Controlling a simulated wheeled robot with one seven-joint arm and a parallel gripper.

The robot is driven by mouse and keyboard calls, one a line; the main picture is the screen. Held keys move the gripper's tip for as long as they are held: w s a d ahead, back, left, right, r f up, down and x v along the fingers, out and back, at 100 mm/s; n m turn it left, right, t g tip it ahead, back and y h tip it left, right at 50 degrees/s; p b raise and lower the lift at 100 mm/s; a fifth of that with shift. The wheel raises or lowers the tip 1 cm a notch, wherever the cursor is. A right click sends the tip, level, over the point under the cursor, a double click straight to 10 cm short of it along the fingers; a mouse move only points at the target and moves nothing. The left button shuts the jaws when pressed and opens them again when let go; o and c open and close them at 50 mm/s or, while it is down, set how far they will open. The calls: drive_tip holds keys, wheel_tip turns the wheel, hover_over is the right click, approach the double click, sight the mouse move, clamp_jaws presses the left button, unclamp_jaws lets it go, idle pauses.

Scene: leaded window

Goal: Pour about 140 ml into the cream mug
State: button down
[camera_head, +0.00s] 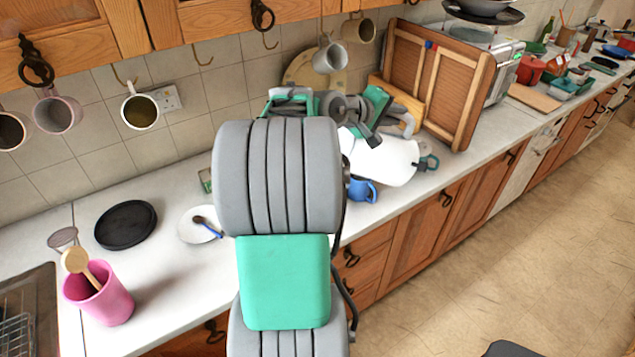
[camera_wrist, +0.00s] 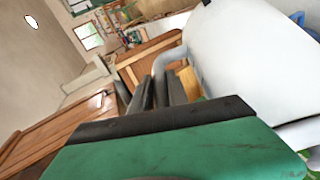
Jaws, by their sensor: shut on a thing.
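A large white jug (camera_head: 392,163) is in my gripper (camera_head: 372,132) over the counter. It looks tilted, but the arm hides part of it. In the wrist view the jug (camera_wrist: 250,60) fills the right side, and my dark fingers (camera_wrist: 160,92) are shut on its pale curved handle (camera_wrist: 172,62). A blue mug (camera_head: 362,190) stands on the counter just below the jug, partly hidden. No cream mug is clear on the counter. A pale mug (camera_head: 140,112) hangs from a hook at left. The jug's contents and any stream cannot be seen.
A pink cup with a wooden spoon (camera_head: 104,304), a black round plate (camera_head: 126,225) and a white spoon rest (camera_head: 199,226) are on the left counter (camera_head: 165,262). A wooden frame (camera_head: 440,80) stands behind the jug.

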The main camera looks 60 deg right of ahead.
drive_tip(key=shift+s+d+r+m+t+y, duration=0.2)
drive_tip(key=shift+s+d+m+t+y, duration=0.1)
drive_tip(key=shift+s+d+t+y, duration=0.45)
drive_tip(key=shift+s+d, duration=0.15)
drive_tip(key=shift+d, duration=0.1)
drive_tip(key=shift+f, duration=0.1)
